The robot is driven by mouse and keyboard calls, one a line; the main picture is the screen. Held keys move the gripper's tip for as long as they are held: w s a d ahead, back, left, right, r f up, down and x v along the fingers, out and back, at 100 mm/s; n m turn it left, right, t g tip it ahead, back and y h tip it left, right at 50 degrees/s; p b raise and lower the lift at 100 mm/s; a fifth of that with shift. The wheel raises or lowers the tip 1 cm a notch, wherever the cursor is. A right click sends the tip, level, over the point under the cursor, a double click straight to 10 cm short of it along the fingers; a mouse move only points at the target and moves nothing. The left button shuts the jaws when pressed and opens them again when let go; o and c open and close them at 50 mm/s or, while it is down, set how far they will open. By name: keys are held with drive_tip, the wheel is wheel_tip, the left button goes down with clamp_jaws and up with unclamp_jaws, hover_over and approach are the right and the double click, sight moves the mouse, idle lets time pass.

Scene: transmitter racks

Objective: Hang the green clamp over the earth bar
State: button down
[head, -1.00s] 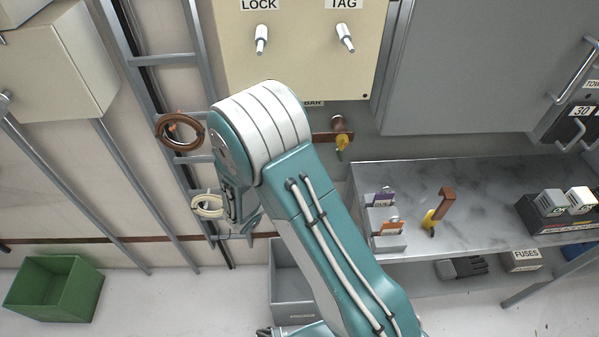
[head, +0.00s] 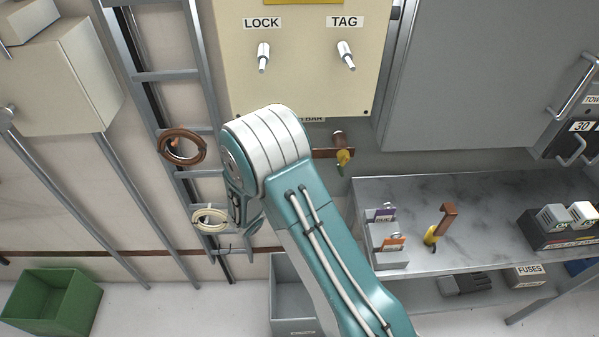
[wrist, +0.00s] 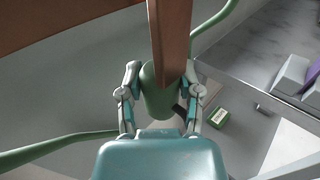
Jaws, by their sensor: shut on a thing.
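My gripper (wrist: 160,92) is shut on the green clamp (wrist: 155,98) in the wrist view. A copper-brown strip (wrist: 170,40), apparently the clamp's hook, rises from it toward the top edge. Green cable (wrist: 55,148) runs off to the left and to the upper right. In the head view my arm hides the gripper and clamp. The brown earth bar (head: 322,153) shows right of my arm, under the cream box; its left part is hidden. A broad brown surface fills the wrist view's upper left, perhaps the bar; contact with the clamp cannot be told.
A yellow-and-green piece (head: 343,158) is at the bar's right end. The grey bench (head: 480,215) right of my arm holds tag holders and a yellow clamp with a brown hook (head: 440,226). A ladder rack (head: 170,75) with coils stands left; a green bin (head: 55,300) is on the floor.

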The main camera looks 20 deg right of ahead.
drive_tip(key=shift+c, duration=1)
unclamp_jaws()
drive_tip(key=shift+s+a+f, duration=0.1)
drive_tip(key=shift+a, duration=0.05)
drive_tip(key=v, duration=1.1)
drive_tip(key=shift+s+a, duration=0.2)
drive_tip(key=shift+a, duration=0.15)
drive_tip(key=shift+f, duration=0.1)
